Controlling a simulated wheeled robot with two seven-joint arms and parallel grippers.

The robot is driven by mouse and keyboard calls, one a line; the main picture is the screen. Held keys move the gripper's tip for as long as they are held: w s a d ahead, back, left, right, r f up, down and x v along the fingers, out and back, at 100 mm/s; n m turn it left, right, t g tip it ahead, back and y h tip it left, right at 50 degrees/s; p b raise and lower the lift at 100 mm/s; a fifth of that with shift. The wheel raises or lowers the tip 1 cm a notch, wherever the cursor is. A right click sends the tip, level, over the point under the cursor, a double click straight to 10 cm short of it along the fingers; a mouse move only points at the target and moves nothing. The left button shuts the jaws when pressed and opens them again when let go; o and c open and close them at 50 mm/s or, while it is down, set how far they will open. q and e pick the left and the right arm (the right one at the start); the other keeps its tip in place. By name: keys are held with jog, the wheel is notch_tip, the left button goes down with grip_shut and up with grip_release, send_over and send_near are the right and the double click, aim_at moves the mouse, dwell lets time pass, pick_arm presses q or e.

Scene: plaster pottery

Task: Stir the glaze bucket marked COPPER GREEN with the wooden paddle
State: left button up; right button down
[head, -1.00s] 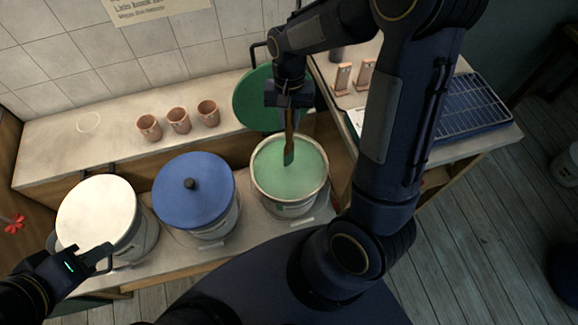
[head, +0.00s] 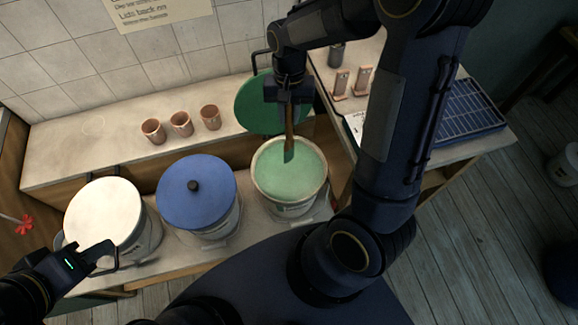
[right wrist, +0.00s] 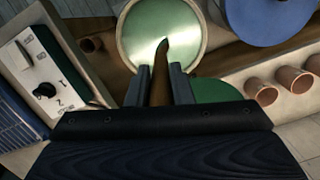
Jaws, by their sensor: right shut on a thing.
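An open bucket of green glaze (head: 290,178) stands at the right of the bucket row; its label is too small to read. It also shows in the right wrist view (right wrist: 140,30). My right gripper (head: 288,98) is above its far side, shut on the wooden paddle (head: 289,135), which points down. The paddle's green lower end is over the glaze toward the far rim; I cannot tell how deep it dips. The paddle shows between the fingers in the right wrist view (right wrist: 160,82). My left gripper (head: 104,258) looks open and empty beside the white-lidded bucket (head: 104,212).
A blue-lidded bucket (head: 197,195) stands left of the glaze bucket. A green lid (head: 258,102) leans behind it. Several clay cups (head: 181,124) stand on the back ledge. A side table with a blue rack (head: 462,118) is at right, behind my right arm.

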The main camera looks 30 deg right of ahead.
notch_tip(320, 180, up, 6)
jog(key=shift+f, duration=0.1)
dwell(0.8)
